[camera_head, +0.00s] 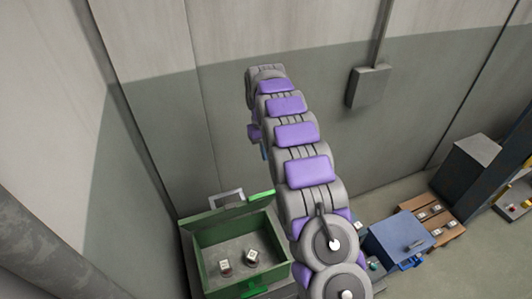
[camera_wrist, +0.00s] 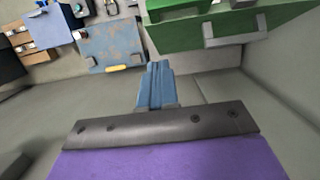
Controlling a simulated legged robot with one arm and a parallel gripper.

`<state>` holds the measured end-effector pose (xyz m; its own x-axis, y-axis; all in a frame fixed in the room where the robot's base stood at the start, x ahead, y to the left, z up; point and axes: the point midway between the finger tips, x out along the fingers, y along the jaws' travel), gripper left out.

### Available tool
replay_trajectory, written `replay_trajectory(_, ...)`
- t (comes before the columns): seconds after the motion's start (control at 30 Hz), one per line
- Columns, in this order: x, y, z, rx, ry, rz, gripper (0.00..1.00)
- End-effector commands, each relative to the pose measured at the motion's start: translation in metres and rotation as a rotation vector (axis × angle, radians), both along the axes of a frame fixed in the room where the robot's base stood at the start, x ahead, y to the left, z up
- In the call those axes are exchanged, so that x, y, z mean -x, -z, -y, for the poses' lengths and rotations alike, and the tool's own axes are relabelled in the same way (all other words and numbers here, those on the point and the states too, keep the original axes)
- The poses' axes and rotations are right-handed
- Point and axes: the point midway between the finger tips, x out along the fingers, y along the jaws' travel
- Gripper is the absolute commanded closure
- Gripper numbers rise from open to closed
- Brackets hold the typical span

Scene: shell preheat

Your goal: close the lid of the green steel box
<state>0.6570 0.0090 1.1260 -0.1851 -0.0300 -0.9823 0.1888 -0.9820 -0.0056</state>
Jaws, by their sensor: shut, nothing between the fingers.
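The green steel box (camera_head: 240,285) stands at the lower middle of the head view. Its lid (camera_head: 225,213) is open, raised along the back edge, with a grey handle (camera_head: 226,197) above it. Two small pale-topped blocks (camera_head: 251,256) lie inside. In the wrist view the green lid (camera_wrist: 275,25) with its grey handle (camera_wrist: 235,32) shows at the top right. My gripper (camera_wrist: 157,68) has blue fingers, together and empty, apart from the lid in that picture. In the head view my arm hides most of the gripper.
A blue box (camera_head: 400,238) stands right of the green box, beside a wooden pallet (camera_head: 447,228) with small blocks. A blue worn surface with a yellow handle (camera_wrist: 116,68) shows in the wrist view. Walls stand close behind, with a grey wall box (camera_head: 368,86).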

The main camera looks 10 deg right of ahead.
Motion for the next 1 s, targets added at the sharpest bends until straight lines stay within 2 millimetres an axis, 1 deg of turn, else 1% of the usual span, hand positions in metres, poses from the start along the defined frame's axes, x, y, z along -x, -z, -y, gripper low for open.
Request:
replay_trajectory(0.03,0.002,0.009,-0.001,0.001,-0.001,-0.004,1.00)
replay_trajectory(0.17,0.007,0.032,-0.002,0.002,-0.001,-0.005,1.00)
replay_trajectory(0.4,0.017,0.076,0.003,0.000,0.000,-0.006,1.00)
replay_trajectory(0.47,0.020,0.076,0.005,-0.002,0.000,0.000,1.00)
replay_trajectory(0.6,0.033,0.081,0.008,-0.003,0.001,-0.003,1.00)
replay_trajectory(0.8,0.044,0.087,0.008,0.000,0.000,-0.001,1.00)
replay_trajectory(1.0,0.048,0.089,0.008,0.000,-0.001,-0.001,1.00)
